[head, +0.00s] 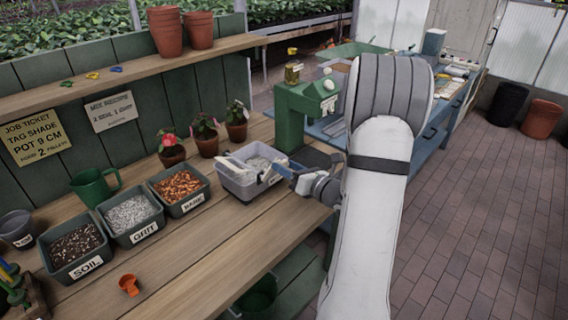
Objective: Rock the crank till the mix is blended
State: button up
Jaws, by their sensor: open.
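A grey-white tub (235,184) stands on the wooden bench with pale, speckled material (258,163) inside. A light, bar-like part (236,164) lies across its left side; I cannot tell whether this is the crank. My gripper (276,172) is open at the tub's right rim. Its fingers point left toward the tub, and I cannot tell whether they touch it. My white arm hides what is behind it. A green machine (290,112) stands just behind the tub.
Bins of soil (75,248), grit (130,217) and bark (181,190) stand left of the tub. Potted flowers (206,138) stand behind. The front middle of the bench is clear.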

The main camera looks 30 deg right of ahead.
jog(key=shift+x, duration=0.85)
jog(key=shift+c, duration=0.5)
grip_shut()
